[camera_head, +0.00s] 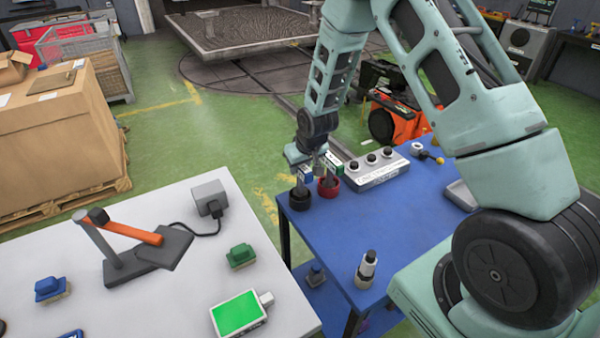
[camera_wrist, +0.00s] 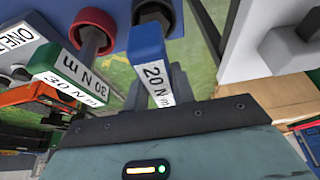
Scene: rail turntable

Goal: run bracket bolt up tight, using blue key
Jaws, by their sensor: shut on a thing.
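The blue key (camera_wrist: 148,45), labelled 20 N m, is held in my gripper (camera_wrist: 155,98). Its metal shank points toward a black round holder at the top edge of the wrist view; I cannot tell whether it still sits inside. In the head view my gripper (camera_head: 309,160) is low over the left edge of the blue table, above the black holder (camera_head: 300,199). The green key (camera_wrist: 66,76), labelled 30 N m, stands beside it with its shank in the red holder (camera_wrist: 93,22). I cannot make out the bracket bolt in either view.
A grey box with black knobs (camera_head: 376,168) stands right of the holders on the blue table (camera_head: 352,225). A dark-topped cylinder (camera_head: 367,268) stands near its front. The white table (camera_head: 190,290) at left carries an orange-armed stand (camera_head: 130,230) and several blocks.

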